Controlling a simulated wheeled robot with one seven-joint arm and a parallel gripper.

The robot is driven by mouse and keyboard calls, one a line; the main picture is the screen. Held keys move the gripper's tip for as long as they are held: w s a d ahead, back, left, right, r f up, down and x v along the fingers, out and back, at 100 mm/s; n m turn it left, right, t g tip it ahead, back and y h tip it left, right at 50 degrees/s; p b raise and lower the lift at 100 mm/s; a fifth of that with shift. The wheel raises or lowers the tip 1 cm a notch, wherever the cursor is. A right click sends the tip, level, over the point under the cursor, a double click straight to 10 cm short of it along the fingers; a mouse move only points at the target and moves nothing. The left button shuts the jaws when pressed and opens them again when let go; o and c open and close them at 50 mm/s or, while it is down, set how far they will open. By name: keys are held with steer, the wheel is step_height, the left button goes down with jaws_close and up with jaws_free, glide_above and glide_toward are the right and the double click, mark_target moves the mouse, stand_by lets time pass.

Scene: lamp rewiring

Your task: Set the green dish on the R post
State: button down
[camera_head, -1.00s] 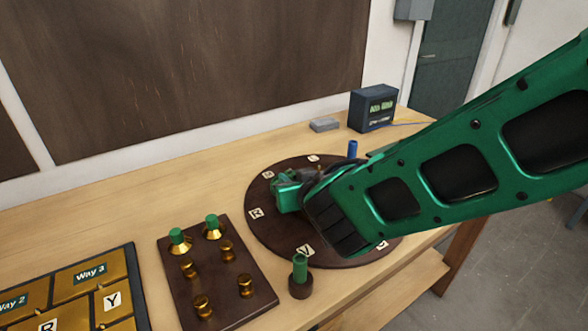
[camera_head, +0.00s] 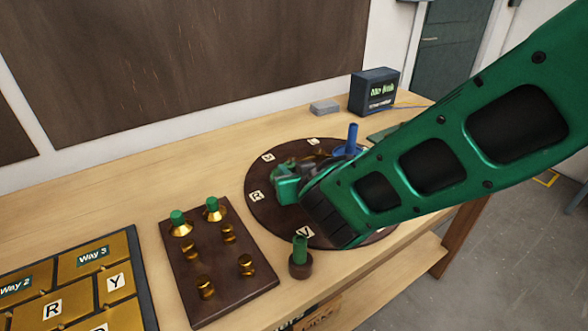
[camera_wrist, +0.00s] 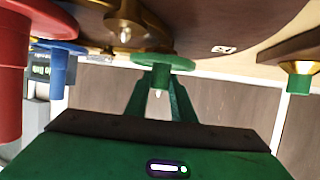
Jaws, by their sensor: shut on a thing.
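My gripper (camera_head: 287,183) is over the round dark board (camera_head: 262,222), just right of its R label (camera_head: 257,196). In the wrist view my gripper (camera_wrist: 161,98) is shut on the green dish (camera_wrist: 163,61), a flat disc with a short stem between the fingertips. In the head view the dish cannot be told apart from the green gripper. I cannot make out a post at the R label; my gripper and arm cover much of the board. The gap between dish and board is unclear.
A blue post (camera_head: 352,138) stands behind my gripper; a red piece (camera_wrist: 18,70) is at the wrist view's left. A dark block (camera_head: 230,292) with brass pegs, two green-topped, stands left. A green peg (camera_head: 300,248) in a round base stands in front.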

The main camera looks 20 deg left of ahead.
steer(key=shift+f, duration=0.4)
steer(key=c, duration=1.4)
jaws_free()
steer(key=shift+c, duration=0.2)
steer(key=v, duration=1)
steer(key=shift+s+d, duration=0.2)
steer(key=shift+d, duration=0.05)
steer(key=shift+r, duration=0.15)
